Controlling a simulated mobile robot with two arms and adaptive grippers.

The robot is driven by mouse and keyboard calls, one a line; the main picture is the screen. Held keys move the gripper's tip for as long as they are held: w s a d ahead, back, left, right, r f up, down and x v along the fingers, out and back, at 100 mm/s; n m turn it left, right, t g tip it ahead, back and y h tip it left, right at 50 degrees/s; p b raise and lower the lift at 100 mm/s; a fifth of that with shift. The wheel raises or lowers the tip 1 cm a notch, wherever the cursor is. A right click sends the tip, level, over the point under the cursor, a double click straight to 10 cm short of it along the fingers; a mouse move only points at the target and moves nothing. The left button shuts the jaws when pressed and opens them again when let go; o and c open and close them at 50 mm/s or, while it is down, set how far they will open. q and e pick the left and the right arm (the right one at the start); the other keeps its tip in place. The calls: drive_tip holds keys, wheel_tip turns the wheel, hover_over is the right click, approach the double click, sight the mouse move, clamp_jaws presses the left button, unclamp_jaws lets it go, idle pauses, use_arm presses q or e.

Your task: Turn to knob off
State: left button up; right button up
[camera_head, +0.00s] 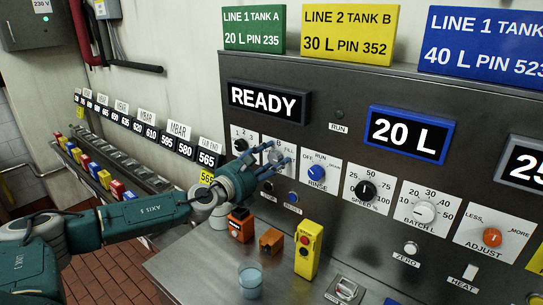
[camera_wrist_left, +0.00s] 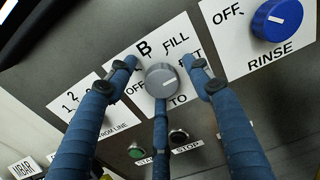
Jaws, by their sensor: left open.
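A grey knob (camera_wrist_left: 161,79) with a white pointer mark sits on a white plate (camera_wrist_left: 178,42) in the left wrist view. The plate reads OFF at left, FILL at upper right, and other lettering is partly covered. The pointer mark points to the right, away from OFF. My left gripper (camera_wrist_left: 163,82) has its three blue fingers spread around this knob: one at left, one at right, one below. The side fingers look apart from the knob; whether the lower one touches it I cannot tell. In the head view my left gripper (camera_head: 275,164) is at the panel and partly hides the knob.
A blue RINSE knob (camera_head: 317,172) sits just right of my left gripper; a black SPEED knob (camera_head: 366,191) is further right. Below are push buttons (camera_head: 293,197).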

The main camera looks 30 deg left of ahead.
use_arm(q)
drive_tip(key=shift+c, duration=1)
drive_tip(key=c, duration=0.9)
use_arm(e)
drive_tip(key=shift+s, duration=0.95)
